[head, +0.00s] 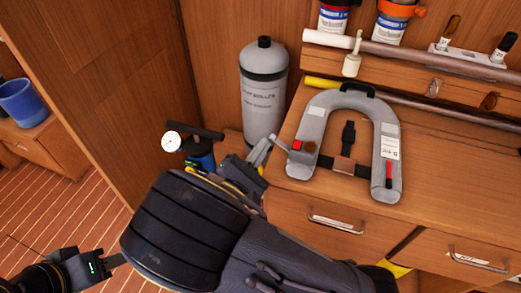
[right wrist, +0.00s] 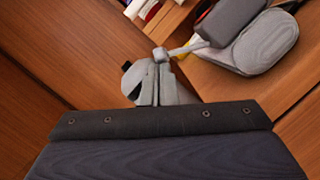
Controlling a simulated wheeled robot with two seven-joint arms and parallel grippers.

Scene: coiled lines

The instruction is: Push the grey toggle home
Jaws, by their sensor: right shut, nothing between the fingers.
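The grey toggle (head: 281,143) is a small light-grey piece sticking out from the left side of the grey horseshoe-shaped vest (head: 312,120), beside a red square. In the right wrist view the toggle (right wrist: 161,54) has a pale stem running right towards a dark grey cylinder on the vest. My right gripper (head: 262,153) is shut and empty, its fingertips close to the toggle's outer end. In the right wrist view the shut fingers (right wrist: 158,75) appear just below the toggle; contact is unclear. My left gripper (head: 114,261) is low at the left, far from the vest; its opening is unclear.
The vest lies on a wooden cabinet top (head: 440,160) with drawers below. A grey cylinder tank (head: 263,100) stands behind my right gripper. A white-faced gauge (head: 172,142) is left of it. Bottles and a rail line the back. A blue bucket (head: 23,100) is far left.

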